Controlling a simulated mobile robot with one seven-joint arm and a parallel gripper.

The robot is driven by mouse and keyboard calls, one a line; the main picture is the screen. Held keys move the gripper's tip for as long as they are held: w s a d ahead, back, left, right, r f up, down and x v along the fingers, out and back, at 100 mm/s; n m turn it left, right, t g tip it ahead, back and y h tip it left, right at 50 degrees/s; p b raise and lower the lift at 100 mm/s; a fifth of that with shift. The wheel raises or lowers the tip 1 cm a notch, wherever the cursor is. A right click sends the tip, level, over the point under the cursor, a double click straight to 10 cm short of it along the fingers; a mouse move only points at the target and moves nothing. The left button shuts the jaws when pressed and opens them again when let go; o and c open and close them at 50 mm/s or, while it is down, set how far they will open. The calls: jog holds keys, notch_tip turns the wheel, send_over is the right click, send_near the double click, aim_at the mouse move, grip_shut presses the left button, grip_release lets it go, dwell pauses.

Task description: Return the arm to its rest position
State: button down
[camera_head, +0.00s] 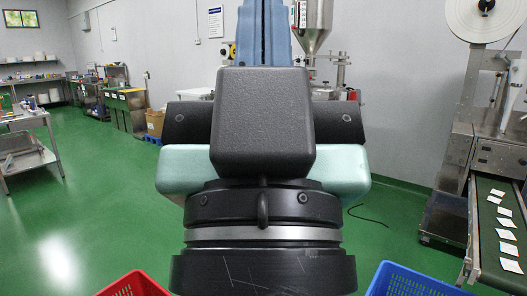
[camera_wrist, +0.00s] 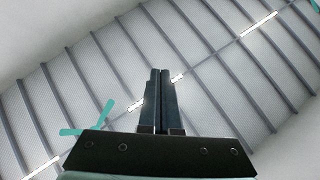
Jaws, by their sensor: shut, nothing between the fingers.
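My gripper (camera_wrist: 159,72) shows in the wrist view with its two dark fingers together and nothing between them. It points up toward the ceiling (camera_wrist: 225,85), with its ribbed panels and light strips behind. In the head view my dark and pale-green arm stands upright in the middle of the picture and hides what is behind it. The gripper's fingertips cannot be made out in the head view.
A red crate (camera_head: 133,284) is at the bottom left and a blue crate (camera_head: 420,281) at the bottom right. A conveyor (camera_head: 486,238) with several teabag packets (camera_head: 506,224) runs at the right. A steel table (camera_head: 28,118) stands far left. Green floor (camera_head: 100,190) is open at left.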

jog(key=c, duration=1.6)
grip_release()
notch_tip(320, 180, up, 15)
jog(key=p, duration=1.2)
jog(key=shift+r+p, duration=0.1)
jog(key=shift+p, duration=0.3)
jog(key=c, duration=0.8)
grip_release()
jog(key=shift+c, duration=0.2)
jog(key=shift+o, duration=0.2)
jog(key=shift+a, duration=0.15)
